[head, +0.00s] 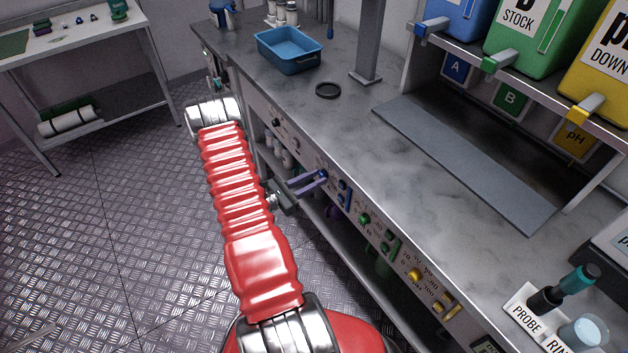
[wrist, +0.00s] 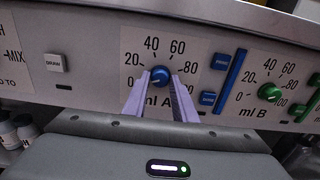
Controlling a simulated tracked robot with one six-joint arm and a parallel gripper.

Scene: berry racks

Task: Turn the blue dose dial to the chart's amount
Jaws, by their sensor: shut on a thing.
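The blue dose dial (wrist: 160,75) sits on the front panel of the bench, ringed by a 0-to-100 scale marked "ml A". Its pale pointer mark seems to face the low, left side of the scale; the exact reading is too small to tell. My gripper (wrist: 159,82) has its two pale purple fingers on either side of the dial, shut on it. In the head view my gripper (head: 320,176) reaches the panel from the left, and its fingertips mostly hide the dial. No dose chart can be made out in either view.
Blue buttons (wrist: 221,62) and a blue level strip (wrist: 236,68) sit right of the dial. A green dial (wrist: 269,92) lies farther right, and a yellow dial (head: 415,275) beyond it. A "DRAW" button (wrist: 55,63) is to the left. The bench edge overhangs the panel.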

